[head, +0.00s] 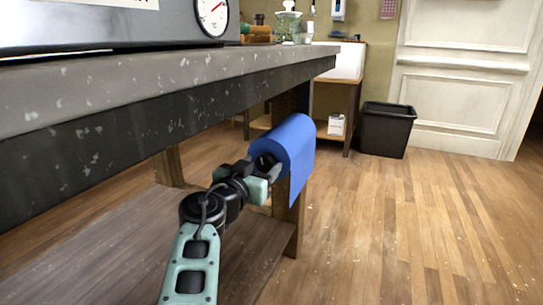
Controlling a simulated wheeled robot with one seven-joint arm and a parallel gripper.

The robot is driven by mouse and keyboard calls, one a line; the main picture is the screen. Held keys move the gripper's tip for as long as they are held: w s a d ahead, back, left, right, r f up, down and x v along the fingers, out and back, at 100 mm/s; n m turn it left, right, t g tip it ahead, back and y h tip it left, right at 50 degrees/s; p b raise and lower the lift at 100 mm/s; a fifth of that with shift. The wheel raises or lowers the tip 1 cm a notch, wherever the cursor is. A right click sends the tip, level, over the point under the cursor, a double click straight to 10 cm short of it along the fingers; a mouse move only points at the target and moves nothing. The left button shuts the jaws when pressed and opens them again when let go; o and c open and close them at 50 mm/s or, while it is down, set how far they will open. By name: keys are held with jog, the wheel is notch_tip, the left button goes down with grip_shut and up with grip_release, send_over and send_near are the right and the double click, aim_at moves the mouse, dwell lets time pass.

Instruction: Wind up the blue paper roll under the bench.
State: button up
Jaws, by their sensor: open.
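The blue paper roll (290,142) is mounted under the bench top, at the end of the grey bench (150,95). A flat length of blue paper (302,172) hangs down from its right side. My gripper (268,168) is at the near end of the roll, in front of its core. The gripper is open. Its fingers overlap the dark end of the roll in the picture, and I cannot tell whether they touch it. My wrist hides part of the roll's lower near side.
A wooden lower shelf (105,245) and a wooden leg (292,215) are close to my arm. A black bin (387,130) stands by the back wall, left of a white door (465,75). The wooden floor (400,230) at right is clear.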

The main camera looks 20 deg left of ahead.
jog(key=shift+w, duration=0.25)
jog(key=c, duration=1)
jog(key=shift+o, duration=0.2)
